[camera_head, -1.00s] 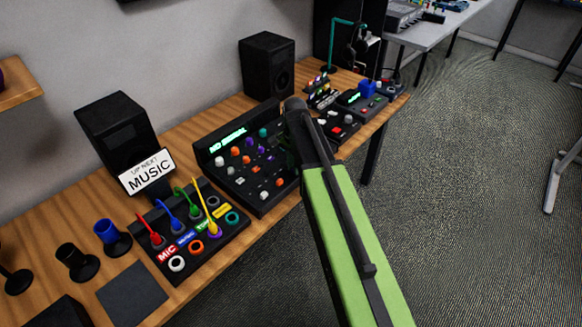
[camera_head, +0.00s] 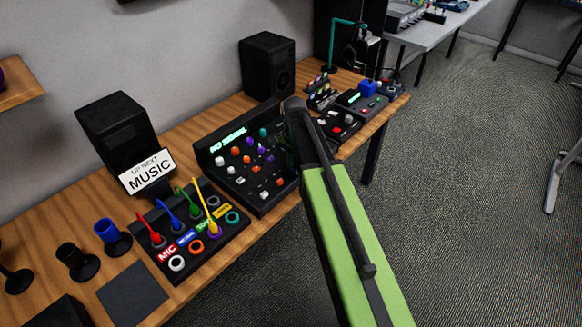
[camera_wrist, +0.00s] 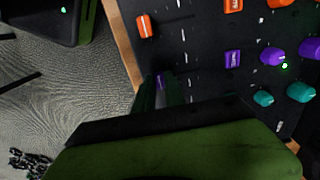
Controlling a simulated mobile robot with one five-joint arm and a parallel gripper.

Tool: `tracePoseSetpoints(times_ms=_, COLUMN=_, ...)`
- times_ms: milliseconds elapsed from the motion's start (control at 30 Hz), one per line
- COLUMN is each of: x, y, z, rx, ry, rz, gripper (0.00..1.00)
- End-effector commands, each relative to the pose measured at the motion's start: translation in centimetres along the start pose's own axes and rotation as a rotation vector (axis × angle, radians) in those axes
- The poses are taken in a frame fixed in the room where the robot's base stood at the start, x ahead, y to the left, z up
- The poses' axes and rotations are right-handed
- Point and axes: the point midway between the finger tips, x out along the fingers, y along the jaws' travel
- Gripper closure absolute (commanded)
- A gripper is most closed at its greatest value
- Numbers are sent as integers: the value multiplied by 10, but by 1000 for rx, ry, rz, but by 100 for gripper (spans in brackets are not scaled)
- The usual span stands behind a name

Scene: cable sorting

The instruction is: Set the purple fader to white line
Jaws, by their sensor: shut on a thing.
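The purple fader (camera_wrist: 162,79) shows as a small purple cap at the near edge of the black mixer panel in the wrist view. The dark fingertips of my gripper (camera_wrist: 159,92) are closed around it and hide most of it. In the head view my gripper (camera_head: 288,152) reaches down to the right side of the mixer (camera_head: 267,203), and my green arm hides the fader. Small white marks (camera_wrist: 184,33) run along the panel beside the fader slots. I cannot tell whether the fader cap is level with a white line.
Purple knobs (camera_wrist: 271,56) and teal knobs (camera_wrist: 264,98) stand farther right. In the head view, a cable box (camera_head: 198,252) stands left of the mixer. Open floor lies right of the wooden desk.

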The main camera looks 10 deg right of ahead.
Motion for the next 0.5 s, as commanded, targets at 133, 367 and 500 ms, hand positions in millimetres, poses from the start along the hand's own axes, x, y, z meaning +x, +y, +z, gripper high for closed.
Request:
tracePoseSetpoints(times_ms=133, x=0, y=-28, z=-2, rx=-1, ry=0, rz=-3, gripper=100)
tracePoseSetpoints(times_ms=367, x=0, y=-42, z=0, rx=0, ry=2, rz=-6, gripper=100)
tracePoseSetpoints(times_ms=500, x=0, y=-42, z=0, rx=0, ry=2, rz=-6, gripper=100)
